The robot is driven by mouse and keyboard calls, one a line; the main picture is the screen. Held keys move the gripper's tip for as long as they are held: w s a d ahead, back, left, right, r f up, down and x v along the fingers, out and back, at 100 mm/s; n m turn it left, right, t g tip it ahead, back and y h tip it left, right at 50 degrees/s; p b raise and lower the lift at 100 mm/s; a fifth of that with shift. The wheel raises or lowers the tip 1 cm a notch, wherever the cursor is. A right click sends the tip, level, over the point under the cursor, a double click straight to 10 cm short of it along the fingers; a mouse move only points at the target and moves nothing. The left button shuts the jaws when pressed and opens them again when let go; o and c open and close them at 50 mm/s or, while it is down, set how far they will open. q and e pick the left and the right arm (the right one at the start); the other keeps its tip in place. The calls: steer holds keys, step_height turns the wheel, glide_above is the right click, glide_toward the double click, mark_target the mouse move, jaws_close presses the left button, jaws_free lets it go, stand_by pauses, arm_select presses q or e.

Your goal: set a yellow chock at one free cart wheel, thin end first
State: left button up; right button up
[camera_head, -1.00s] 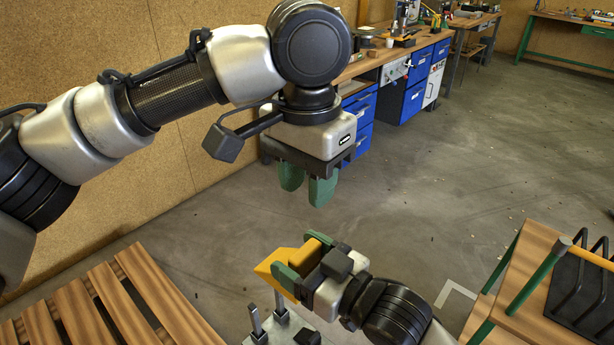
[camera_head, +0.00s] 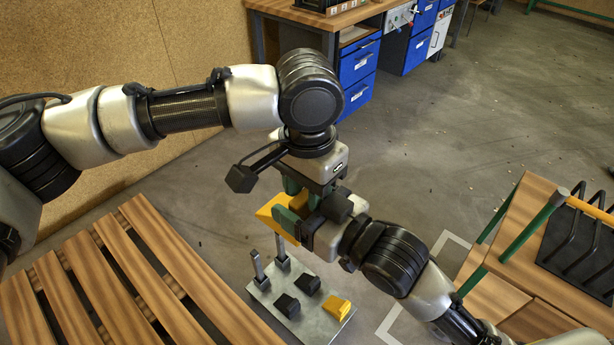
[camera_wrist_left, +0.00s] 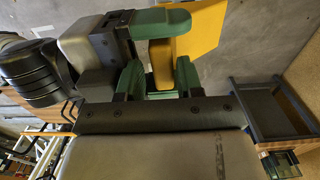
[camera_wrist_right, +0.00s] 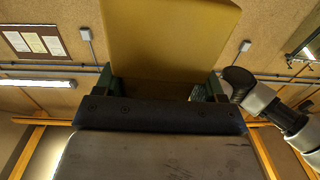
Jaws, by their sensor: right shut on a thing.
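A yellow chock (camera_head: 270,214) is held in the air by my right gripper (camera_head: 288,214), which is shut on it. The chock fills the upper middle of the right wrist view (camera_wrist_right: 172,38). My left gripper (camera_head: 302,188) is right above it, pointing down. In the left wrist view its green fingers (camera_wrist_left: 159,78) are apart, with part of the chock (camera_wrist_left: 200,42) between them; I cannot tell whether they touch it. A second yellow chock (camera_head: 336,307) lies on a grey metal plate (camera_head: 303,318). I see no cart wheel.
Two black blocks (camera_head: 287,305) and two upright posts (camera_head: 281,250) are on the plate. A slatted wooden platform (camera_head: 150,270) is at left. A wooden bench with green legs (camera_head: 530,230) and a black rack is at right. A workbench with blue drawers (camera_head: 357,62) stands behind.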

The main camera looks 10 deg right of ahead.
arm_select(q)
jaws_close()
arm_select(e)
steer(key=o, duration=1.3)
steer(key=shift+c, duration=0.2)
steer(key=shift+o, duration=0.4)
steer(key=shift+s, duration=0.1)
